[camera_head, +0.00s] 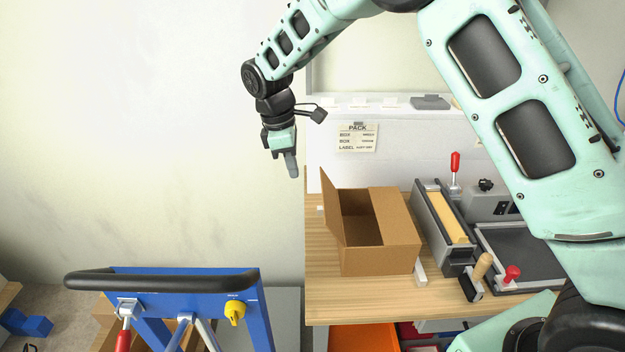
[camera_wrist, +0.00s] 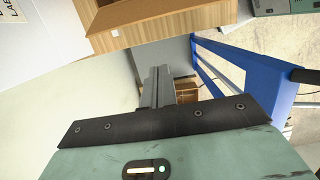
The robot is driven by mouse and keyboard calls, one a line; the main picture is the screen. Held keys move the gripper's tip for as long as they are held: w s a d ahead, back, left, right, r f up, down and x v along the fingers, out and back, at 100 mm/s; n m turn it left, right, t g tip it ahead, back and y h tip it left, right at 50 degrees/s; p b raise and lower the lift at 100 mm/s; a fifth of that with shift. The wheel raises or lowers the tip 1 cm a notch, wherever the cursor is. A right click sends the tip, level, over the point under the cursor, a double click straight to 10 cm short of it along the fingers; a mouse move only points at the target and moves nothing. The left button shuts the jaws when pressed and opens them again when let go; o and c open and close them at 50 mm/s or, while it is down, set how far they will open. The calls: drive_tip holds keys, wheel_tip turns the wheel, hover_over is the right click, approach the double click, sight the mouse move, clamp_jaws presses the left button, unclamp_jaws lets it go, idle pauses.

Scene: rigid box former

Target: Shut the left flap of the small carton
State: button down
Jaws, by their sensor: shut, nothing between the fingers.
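The small carton (camera_head: 383,259) stands on the wooden table in the head view. Its left flap (camera_head: 331,207) stands up, tilted slightly outward. Its right flap (camera_head: 394,214) lies flat over the right part of the opening. The left part of the opening shows the dark inside. My gripper (camera_head: 293,171) is shut and empty, pointing down, above and to the left of the left flap and apart from it. In the wrist view my gripper's fingers (camera_wrist: 157,88) are together.
A blue frame with a black handle (camera_head: 160,281) stands at the front left. Right of the carton on the table (camera_head: 350,300) are a sealer with a red-knobbed lever (camera_head: 455,163), a wooden-handled tool (camera_head: 482,265) and a dark tray (camera_head: 520,256). A white wall panel stands behind.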

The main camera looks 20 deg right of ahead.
sight(331, 203)
drive_tip(key=s+d+f+p, duration=0.1)
drive_tip(key=d+f+p, duration=0.3)
drive_tip(key=f+p, duration=0.1)
drive_tip(key=shift+s+d+f, duration=0.35)
drive_tip(key=shift+d+f, duration=0.05)
drive_tip(key=shift+f, duration=0.25)
drive_tip(key=shift+w+d, duration=0.1)
drive_tip(key=shift+d, duration=0.05)
